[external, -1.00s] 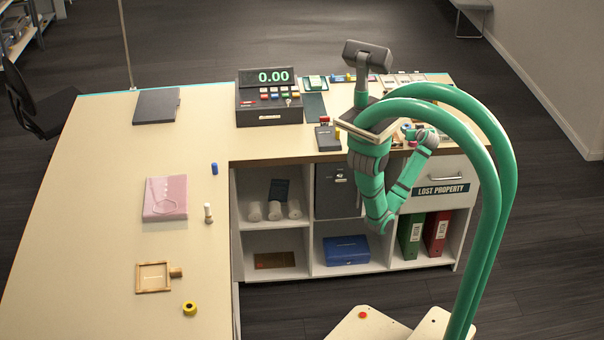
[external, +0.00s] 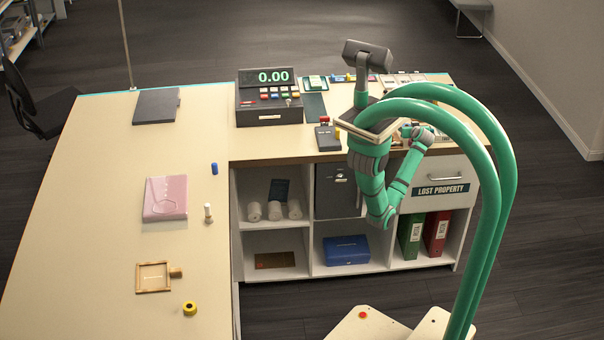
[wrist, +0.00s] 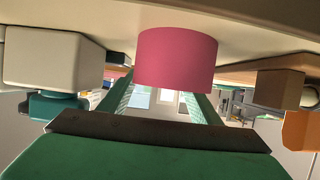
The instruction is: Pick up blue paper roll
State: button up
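A small upright blue cylinder (external: 214,169), possibly the blue paper roll, stands on the left wing of the counter in the external view. My gripper (external: 418,133) is far to its right, low over the right part of the counter, partly hidden by my arm. In the wrist view my gripper's two green fingers (wrist: 162,100) stand apart with a gap between them. A pink roll (wrist: 177,60) looms large there and covers the finger ends; I cannot tell whether they touch it. No blue roll shows clearly in the wrist view.
A white block (wrist: 52,58) and a brown block (wrist: 278,89) flank the pink roll. A cash register (external: 268,100) and a dark card terminal (external: 327,138) stand left of my arm. A pink folder (external: 165,198) and yellow tape (external: 190,308) lie on the left wing.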

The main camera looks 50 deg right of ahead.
jog(key=c, duration=1.1)
jog(key=shift+o, duration=0.2)
